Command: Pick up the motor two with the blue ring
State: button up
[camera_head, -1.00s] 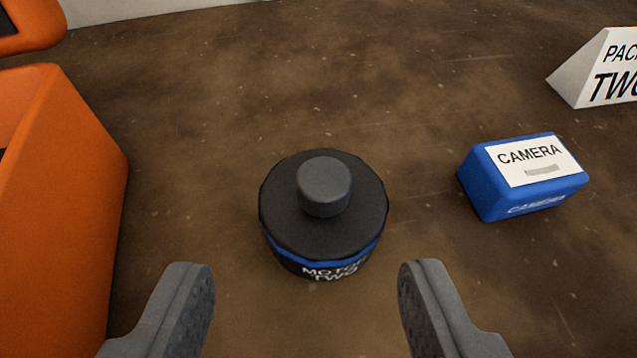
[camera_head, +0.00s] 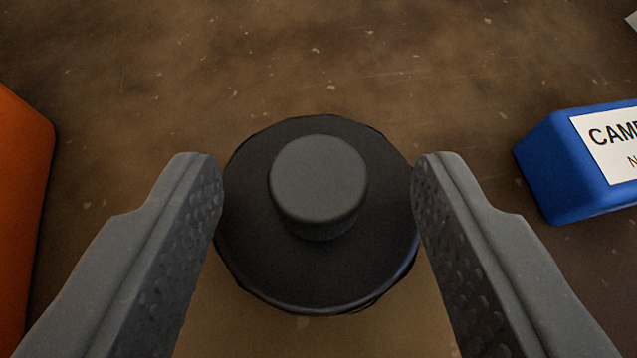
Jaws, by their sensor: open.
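The motor two (camera_head: 318,265) is a round black body with a grey cylindrical knob on top. It stands upright on the brown surface in the middle of the view. Only a faint bluish trace of its ring shows at the lower right edge, and its label is hidden from this angle. My gripper (camera_head: 318,185) is open, with one grey finger to the left and one to the right of the motor. The fingertips are very close to the motor's sides; I cannot tell whether they touch it.
A blue box labelled as a camera (camera_head: 565,170) lies to the right, apart from the right finger. An orange container (camera_head: 22,190) stands at the left edge. A sliver of a pale object shows at the top right corner. The surface beyond the motor is clear.

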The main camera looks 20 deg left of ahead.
grip_shut()
